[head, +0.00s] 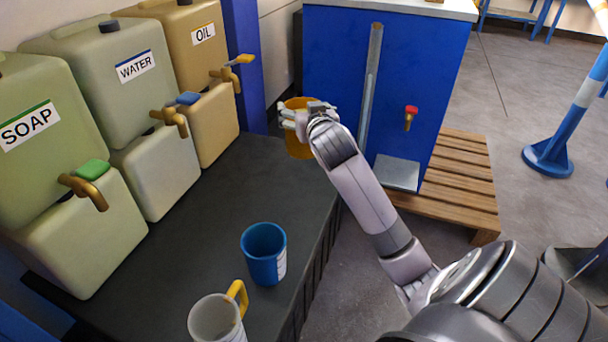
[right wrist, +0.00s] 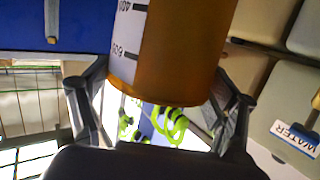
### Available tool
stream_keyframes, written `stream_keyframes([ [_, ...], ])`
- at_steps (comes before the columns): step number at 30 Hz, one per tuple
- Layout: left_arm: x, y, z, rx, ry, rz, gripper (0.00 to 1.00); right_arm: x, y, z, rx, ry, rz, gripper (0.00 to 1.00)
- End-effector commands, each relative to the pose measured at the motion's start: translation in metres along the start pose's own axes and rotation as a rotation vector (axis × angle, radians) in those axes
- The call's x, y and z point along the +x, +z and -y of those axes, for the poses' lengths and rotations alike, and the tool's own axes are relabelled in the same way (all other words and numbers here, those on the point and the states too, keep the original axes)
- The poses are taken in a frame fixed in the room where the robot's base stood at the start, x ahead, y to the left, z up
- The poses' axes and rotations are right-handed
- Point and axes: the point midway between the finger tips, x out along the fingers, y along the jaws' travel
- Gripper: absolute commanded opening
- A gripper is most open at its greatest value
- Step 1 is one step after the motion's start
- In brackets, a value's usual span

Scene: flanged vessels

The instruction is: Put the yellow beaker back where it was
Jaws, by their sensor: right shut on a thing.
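The yellow beaker (head: 300,149) is in my right gripper (head: 307,117), by the far right corner of the dark bench (head: 190,262). The gripper is shut around its side, and the beaker looks roughly upright in the head view. In the right wrist view the beaker (right wrist: 180,50) sits between the two fingers (right wrist: 163,82), its white graduated strip showing. The head view does not clearly show how far the beaker is from the bench top. A blue beaker (head: 264,255) and a white mug-like beaker with a yellow handle (head: 217,318) stand on the near bench. My left gripper is out of view.
Soap (head: 45,140), water (head: 118,70) and oil (head: 190,45) tanks with taps line the bench's left side. A blue cabinet (head: 335,60) with a red-handled tap stands behind, by a wooden pallet (head: 460,185). The bench's middle and far part are clear.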

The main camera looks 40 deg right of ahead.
Motion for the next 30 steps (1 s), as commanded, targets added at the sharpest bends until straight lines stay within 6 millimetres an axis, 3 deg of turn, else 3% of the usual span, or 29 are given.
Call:
stream_keyframes([
  [5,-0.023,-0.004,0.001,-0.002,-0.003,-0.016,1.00,0.006,0.025,-0.002,-0.002,0.003,-0.003,0.20],
  [10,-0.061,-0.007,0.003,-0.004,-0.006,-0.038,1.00,0.013,0.060,-0.002,-0.002,0.002,-0.004,0.20],
  [14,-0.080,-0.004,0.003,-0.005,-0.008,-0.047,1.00,0.019,0.092,-0.001,-0.001,0.001,-0.003,0.20],
  [21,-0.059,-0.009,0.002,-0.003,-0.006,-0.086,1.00,0.030,0.145,-0.001,-0.003,0.001,-0.005,0.20],
  [24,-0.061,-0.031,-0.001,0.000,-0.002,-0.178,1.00,0.031,0.149,-0.001,0.000,0.001,-0.008,0.20],
  [30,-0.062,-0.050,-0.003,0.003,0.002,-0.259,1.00,0.033,0.157,-0.001,-0.001,0.000,-0.008,0.20],
])
